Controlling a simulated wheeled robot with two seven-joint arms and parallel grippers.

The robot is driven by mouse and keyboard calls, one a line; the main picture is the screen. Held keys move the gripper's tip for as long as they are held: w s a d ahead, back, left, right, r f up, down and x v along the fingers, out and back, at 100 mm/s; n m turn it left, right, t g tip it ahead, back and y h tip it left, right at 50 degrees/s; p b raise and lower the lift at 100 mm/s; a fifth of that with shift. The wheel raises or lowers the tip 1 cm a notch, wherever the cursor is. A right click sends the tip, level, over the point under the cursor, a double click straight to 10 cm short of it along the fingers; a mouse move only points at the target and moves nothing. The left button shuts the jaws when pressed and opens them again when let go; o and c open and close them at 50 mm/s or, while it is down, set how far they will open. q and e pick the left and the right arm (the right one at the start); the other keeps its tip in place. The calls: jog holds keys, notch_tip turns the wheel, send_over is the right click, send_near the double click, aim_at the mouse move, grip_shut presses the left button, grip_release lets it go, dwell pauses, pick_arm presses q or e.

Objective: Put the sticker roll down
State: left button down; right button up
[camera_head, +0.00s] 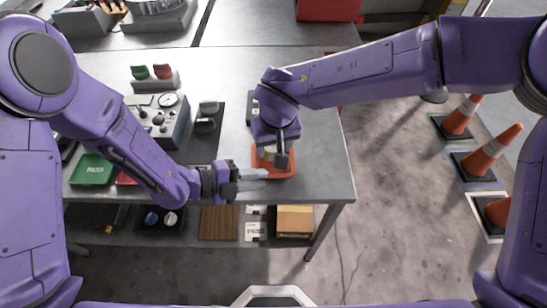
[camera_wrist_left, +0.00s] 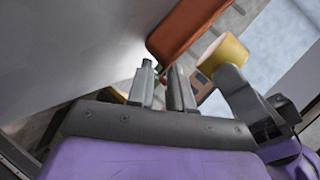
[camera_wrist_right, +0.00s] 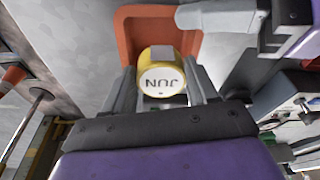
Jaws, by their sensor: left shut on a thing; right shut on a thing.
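The sticker roll (camera_wrist_right: 162,80) is a yellow cylinder with a white end face marked JUN. My right gripper (camera_wrist_right: 163,88) is shut on it, one finger on each side. The roll is at an orange tray (camera_head: 287,172) near the table's front right corner; I cannot tell whether they touch. The roll also shows in the left wrist view (camera_wrist_left: 222,58), beside the tray (camera_wrist_left: 190,28). My left gripper (camera_head: 266,174) comes in from the left, its fingertips at the tray. Its fingers are close together on something too small to make out.
A grey control box (camera_head: 160,120), a green PASS tray (camera_head: 92,170) and a dark mat (camera_head: 205,145) lie to the left. A lower shelf holds a wooden block (camera_head: 219,222) and boxes. Traffic cones (camera_head: 492,150) stand on the floor at right. The table's right end is mostly clear.

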pick_arm(q)
jog(key=shift+s+f, duration=0.1)
pick_arm(e)
jog(key=x, duration=0.2)
jog(key=s+x, duration=0.1)
jog(key=x, duration=0.2)
jog(key=shift+d, duration=0.15)
jog(key=shift+f, duration=0.1)
jog(key=o, duration=0.7)
pick_arm(q)
jog(key=c, duration=0.9)
grip_release()
jog(key=shift+c, duration=0.2)
pick_arm(e)
jog(key=v, duration=1.2)
